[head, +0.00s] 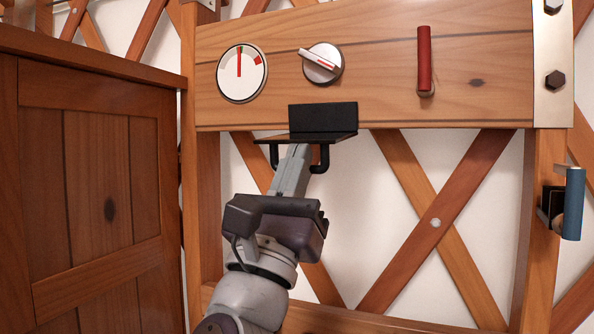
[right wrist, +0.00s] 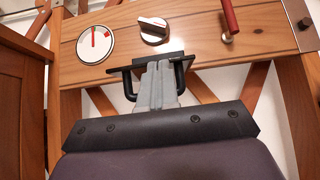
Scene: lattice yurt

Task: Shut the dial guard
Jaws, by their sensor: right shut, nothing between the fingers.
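The dial guard (head: 323,116) looks to be the black fitting at the panel's lower edge, below the white knob (head: 321,63). It has an upright plate and a flap sticking out roughly level, so it stands open, with black handle legs hanging under the flap. My right gripper (head: 296,150) is shut and empty. Its fingertips are beneath the flap, between the handle legs; I cannot tell whether they touch. The right wrist view also shows the fingers (right wrist: 160,68) between the legs of the guard (right wrist: 183,80). My left gripper is not in view.
The wooden panel (head: 380,60) also carries a white gauge (head: 242,73) with a red needle and a red lever (head: 424,60). A blue handle (head: 574,203) sticks out from the right post. A wooden cabinet (head: 95,190) stands close on the left. Open room lies below the panel, before the lattice.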

